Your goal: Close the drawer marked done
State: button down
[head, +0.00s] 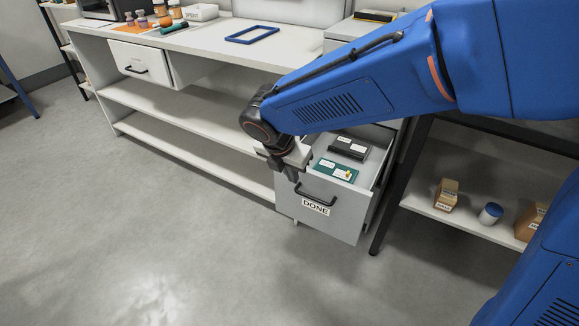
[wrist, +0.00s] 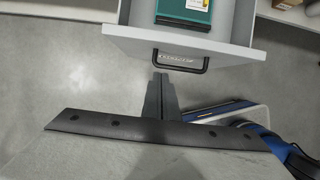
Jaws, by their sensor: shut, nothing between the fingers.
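The drawer marked DONE (head: 336,218) is pulled out of the white cabinet under the table, with a black bar handle (head: 315,199) on its front. Inside it lie a green box (head: 335,170) and a black box (head: 348,148) with labels. My gripper (head: 287,176) is shut and empty, close to the drawer front near the left end of the handle in the head view. In the wrist view the shut fingertips (wrist: 161,75) point at the drawer front (wrist: 140,40), just beside the left end of the handle (wrist: 180,65). I cannot tell whether they touch it.
Another drawer (head: 142,63) at the left of the table is also partly out. A blue frame (head: 252,34) lies on the table top. A dark-legged shelf with small boxes (head: 446,194) and a jar (head: 490,213) stands right of the open drawer. The floor in front is clear.

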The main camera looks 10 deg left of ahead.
jog(key=w+f, duration=0.1)
jog(key=w+d+f, duration=0.1)
jog(key=w, duration=0.1)
jog(key=shift+w+d+f, duration=0.15)
jog(key=shift+f, duration=0.25)
jog(key=shift+w+d, duration=0.25)
jog(key=shift+w, duration=0.5)
jog(key=w+d, duration=0.4)
jog(key=w, duration=0.7)
jog(key=w+d, duration=0.4)
jog(key=w, duration=0.7)
jog(key=shift+w+d, duration=0.15)
jog(key=shift+w, duration=0.25)
jog(key=shift+s, duration=0.1)
